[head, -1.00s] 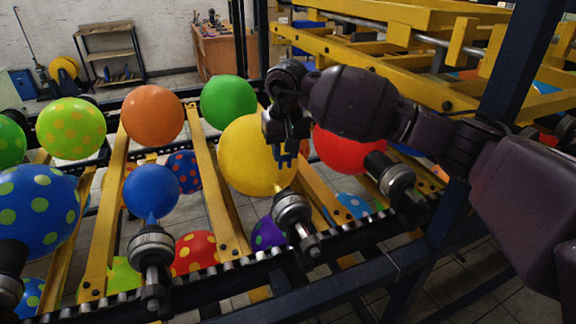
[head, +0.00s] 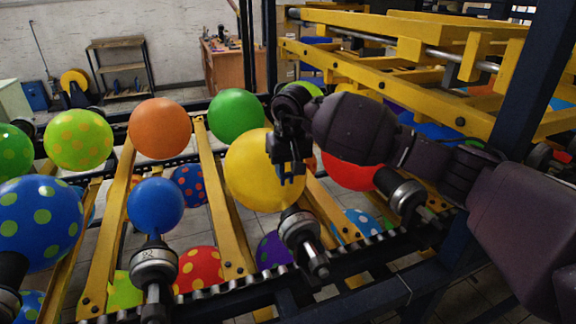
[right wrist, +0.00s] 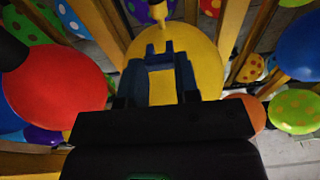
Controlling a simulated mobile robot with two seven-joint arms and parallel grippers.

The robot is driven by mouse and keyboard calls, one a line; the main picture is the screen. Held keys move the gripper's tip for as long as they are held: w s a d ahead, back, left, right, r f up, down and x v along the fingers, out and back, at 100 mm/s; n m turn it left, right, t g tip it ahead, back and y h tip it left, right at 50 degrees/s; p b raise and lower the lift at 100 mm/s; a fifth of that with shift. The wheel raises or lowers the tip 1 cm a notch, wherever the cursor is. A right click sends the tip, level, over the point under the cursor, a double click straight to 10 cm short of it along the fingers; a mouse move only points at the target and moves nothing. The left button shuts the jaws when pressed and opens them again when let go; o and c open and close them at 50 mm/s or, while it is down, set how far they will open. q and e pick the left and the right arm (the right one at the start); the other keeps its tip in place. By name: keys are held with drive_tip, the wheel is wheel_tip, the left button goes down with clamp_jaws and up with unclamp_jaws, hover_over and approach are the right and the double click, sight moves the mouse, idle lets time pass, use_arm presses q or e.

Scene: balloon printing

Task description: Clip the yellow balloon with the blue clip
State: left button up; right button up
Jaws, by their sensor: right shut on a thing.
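The yellow balloon (head: 250,172) sits on a metal nozzle (head: 300,229) in the middle of the rack, with its neck downward. My right gripper (head: 287,160) is in front of the balloon's right side, above the nozzle. It is shut on the blue clip (head: 291,178), whose prongs point down toward the neck. In the right wrist view the clip (right wrist: 186,74) stands out beyond the gripper (right wrist: 155,101), prongs toward the neck end of the yellow balloon (right wrist: 207,62). The clip appears apart from the neck. My left gripper is not in view.
A red balloon (head: 350,174) is close on the right, partly behind my right arm. A blue balloon (head: 155,206) on its nozzle is to the left. Green (head: 236,115) and orange (head: 160,128) balloons stand behind. Yellow rack bars (head: 220,200) run between them.

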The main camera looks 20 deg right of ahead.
sight(284, 202)
drive_tip(key=shift+w+f, duration=0.25)
drive_tip(key=shift+f, duration=0.5)
drive_tip(key=shift+w+f+b, duration=0.2)
drive_tip(key=shift+f+b, duration=0.15)
drive_tip(key=shift+f, duration=0.2)
drive_tip(key=shift+w+f+b, duration=0.15)
drive_tip(key=shift+f+b, duration=0.2)
drive_tip(key=shift+f, duration=0.2)
drive_tip(key=shift+w+f+b, duration=0.15)
drive_tip(key=shift+f+b, duration=0.05)
drive_tip(key=shift+f, duration=0.5)
drive_tip(key=shift+w+f+b, duration=0.1)
drive_tip(key=shift+f+b, duration=0.1)
drive_tip(key=shift+f, duration=0.5)
drive_tip(key=shift+r, duration=0.15)
drive_tip(key=shift+w+f+b, duration=0.15)
drive_tip(key=shift+f+b, duration=0.35)
drive_tip(key=shift+f, duration=0.3)
drive_tip(key=shift+w+f+b, duration=0.1)
drive_tip(key=shift+f+b, duration=0.4)
drive_tip(key=shift+f, duration=0.25)
